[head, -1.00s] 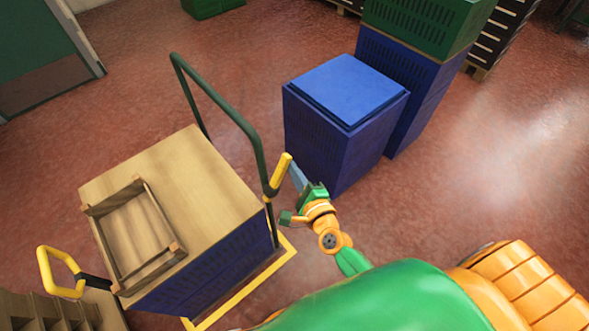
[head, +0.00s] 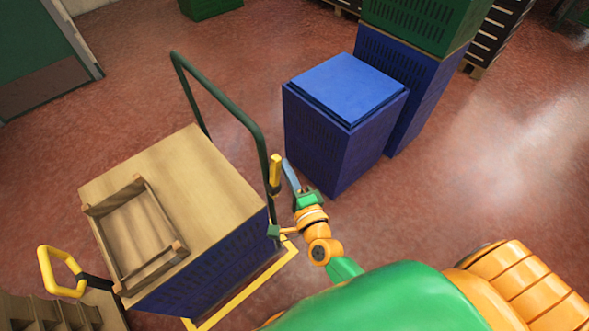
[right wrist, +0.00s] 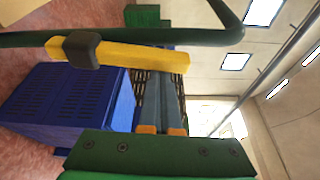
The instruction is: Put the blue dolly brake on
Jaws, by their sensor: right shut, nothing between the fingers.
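The dolly has a yellow base frame (head: 245,290) and a dark green upright handle (head: 225,105). A yellow lever (head: 275,174) with a dark collar sits on the near post of this handle and points nearly straight up in the head view. In the right wrist view the lever (right wrist: 120,55) crosses just beyond my fingers. My right gripper (head: 288,165) is shut and empty, just right of the lever. Its two grey fingers (right wrist: 162,76) lie side by side with tips close to the lever; I cannot tell whether they touch. My left gripper is not in view.
A blue crate load with a wooden top (head: 215,185) and a wooden tray (head: 140,225) stands on the dolly. A lidded blue crate stack (head: 330,140) stands right of the handle, near my gripper. A yellow loop handle (head: 45,270) is at left. Red floor is clear at right.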

